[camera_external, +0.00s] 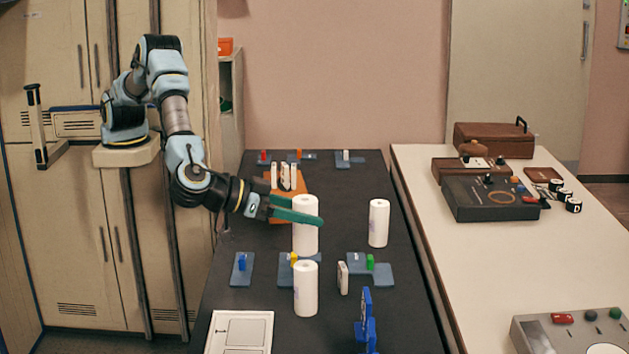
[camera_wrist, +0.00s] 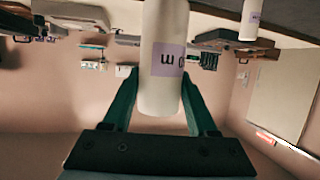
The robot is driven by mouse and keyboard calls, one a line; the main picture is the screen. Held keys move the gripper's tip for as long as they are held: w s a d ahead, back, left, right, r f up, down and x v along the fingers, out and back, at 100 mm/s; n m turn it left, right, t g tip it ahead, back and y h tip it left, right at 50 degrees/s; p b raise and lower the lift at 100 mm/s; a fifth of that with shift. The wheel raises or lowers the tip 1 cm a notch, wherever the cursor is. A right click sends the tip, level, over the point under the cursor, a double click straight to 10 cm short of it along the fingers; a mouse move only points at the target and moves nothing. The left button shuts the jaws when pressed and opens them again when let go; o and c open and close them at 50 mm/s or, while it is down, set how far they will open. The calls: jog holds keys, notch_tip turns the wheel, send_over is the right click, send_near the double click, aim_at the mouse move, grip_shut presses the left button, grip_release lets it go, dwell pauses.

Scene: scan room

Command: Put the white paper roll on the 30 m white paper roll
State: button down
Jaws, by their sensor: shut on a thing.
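Three white paper rolls stand upright in the outside view. My gripper (camera_external: 290,216) is shut on one white paper roll (camera_external: 306,240), one finger crossing its front near the top. This held roll also shows in the wrist view (camera_wrist: 162,60), upside down, with a purple label partly readable as "0 m". I cannot tell whether it touches the table. A second roll (camera_external: 378,224) stands to its right, apart from it. A third roll (camera_external: 306,290) stands nearer the camera. Which roll is the 30 m one is unclear.
The black table (camera_external: 340,205) holds small blue plates with coloured blocks (camera_external: 379,268), a white upright piece (camera_external: 342,278), blue parts (camera_external: 366,325) and a white panel (camera_external: 240,332). A white table (camera_external: 500,265) with devices is at the right. Bare black surface surrounds the second roll.

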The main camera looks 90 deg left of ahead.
aim_at(304, 233)
jog(key=shift+f+p, duration=0.35)
jog(key=shift+f, duration=1.2)
jog(key=shift+f, duration=0.15)
jog(key=shift+c, duration=1)
grip_release()
